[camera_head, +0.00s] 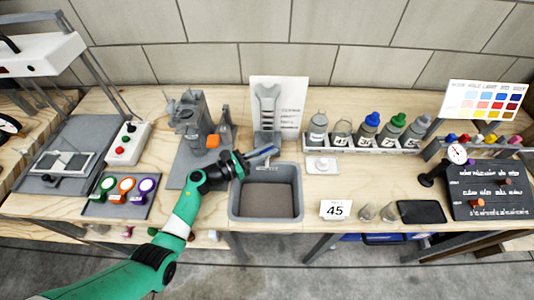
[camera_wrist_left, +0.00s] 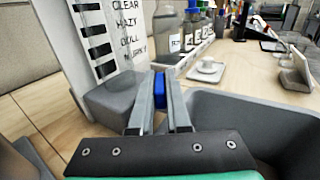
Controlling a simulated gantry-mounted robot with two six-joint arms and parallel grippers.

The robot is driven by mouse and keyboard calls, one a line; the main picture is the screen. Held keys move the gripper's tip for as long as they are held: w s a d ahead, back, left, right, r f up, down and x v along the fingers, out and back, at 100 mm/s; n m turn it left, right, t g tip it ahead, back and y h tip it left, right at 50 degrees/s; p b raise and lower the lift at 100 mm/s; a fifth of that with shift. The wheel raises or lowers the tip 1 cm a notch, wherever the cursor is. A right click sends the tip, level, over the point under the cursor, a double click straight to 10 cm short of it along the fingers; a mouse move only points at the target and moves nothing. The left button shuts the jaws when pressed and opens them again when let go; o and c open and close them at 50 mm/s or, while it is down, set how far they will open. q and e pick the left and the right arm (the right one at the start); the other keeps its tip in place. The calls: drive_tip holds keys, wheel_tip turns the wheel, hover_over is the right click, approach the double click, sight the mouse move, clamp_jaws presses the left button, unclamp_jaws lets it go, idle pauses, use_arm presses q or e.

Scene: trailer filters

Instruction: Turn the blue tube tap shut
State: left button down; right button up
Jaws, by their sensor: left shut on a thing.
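A grey tube stand (camera_head: 267,105) with a white printed card (camera_head: 292,95) stands at the back of the table, behind the grey sink (camera_head: 264,218). My left gripper (camera_head: 265,154) reaches over the sink's back left rim, in front of the stand's foot. In the left wrist view, its two grey fingers (camera_wrist_left: 159,105) are closed on the blue tap (camera_wrist_left: 159,87), a narrow blue piece between them. The fingers hide most of the tap, so its exact angle cannot be told. The stand's grey foot (camera_wrist_left: 112,98) is just left of the fingers. My right gripper is out of view.
A rack of bottles (camera_head: 375,148) with coloured caps stands right of the stand. A small white dish (camera_head: 321,165) sits before it. A grey machine (camera_head: 190,120) with an orange part is on the left. A card marked 45 (camera_head: 335,210) is right of the sink.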

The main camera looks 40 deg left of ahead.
use_arm(q)
drive_tip(key=shift+h, duration=0.3)
drive_tip(key=c, duration=0.9)
unclamp_jaws()
drive_tip(key=p+v, duration=0.3)
drive_tip(key=v, duration=0.8)
drive_tip(key=shift+s+r, duration=0.15)
drive_tip(key=shift+s, duration=0.15)
